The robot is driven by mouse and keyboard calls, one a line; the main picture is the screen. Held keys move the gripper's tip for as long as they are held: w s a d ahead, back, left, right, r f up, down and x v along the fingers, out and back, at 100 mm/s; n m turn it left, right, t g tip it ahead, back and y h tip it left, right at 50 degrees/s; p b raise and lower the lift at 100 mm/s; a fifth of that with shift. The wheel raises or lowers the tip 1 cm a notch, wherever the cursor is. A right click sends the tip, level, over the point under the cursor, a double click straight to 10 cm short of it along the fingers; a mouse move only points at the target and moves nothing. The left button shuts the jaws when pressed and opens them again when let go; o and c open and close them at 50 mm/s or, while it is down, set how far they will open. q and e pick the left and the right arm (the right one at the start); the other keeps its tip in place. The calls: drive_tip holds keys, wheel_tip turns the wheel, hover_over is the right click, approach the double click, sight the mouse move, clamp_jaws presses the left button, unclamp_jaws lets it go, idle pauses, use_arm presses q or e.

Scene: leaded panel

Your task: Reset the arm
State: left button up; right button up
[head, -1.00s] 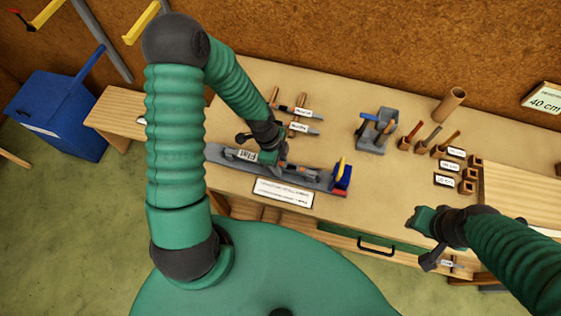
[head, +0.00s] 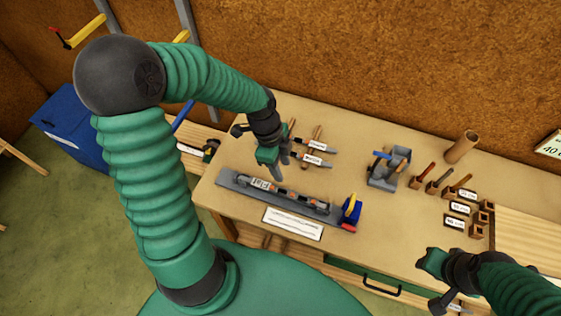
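My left gripper (head: 277,166) hangs above the back edge of a long grey holder, fingers pointing down. Its fingers look a little apart, with nothing seen between them. The grey holder (head: 228,181) lies on the bench with a labelled grey and orange tool (head: 285,192) along it. The tool lies below and in front of the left gripper, apart from it. My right gripper (head: 432,268) is low at the right, over the front edge of the bench. Its fingertips are too small and dark to read.
A grey rack (head: 388,168), a cardboard tube (head: 462,147) and small wooden blocks (head: 480,217) stand to the right. A white card (head: 292,223) lies at the front. The bench middle (head: 380,225) is clear.

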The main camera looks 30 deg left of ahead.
use_arm(q)
drive_tip(key=s+d+f+n+t+y+b, duration=0.1)
drive_tip(key=s+d+n+b, duration=0.1)
drive_tip(key=n, duration=0.5)
drive_tip(key=s+d+f+n+t+y+b, duration=0.1)
drive_tip(key=s+d+f+n+b, duration=0.1)
drive_tip(key=n, duration=0.6)
drive_tip(key=shift+s+d+b, duration=0.15)
drive_tip(key=shift+d+b, duration=0.2)
drive_tip(key=shift+b, duration=0.55)
drive_tip(key=shift+d+r, duration=0.1)
drive_tip(key=shift+d, duration=0.15)
drive_tip(key=shift+a, duration=0.15)
drive_tip(key=shift+c, duration=0.4)
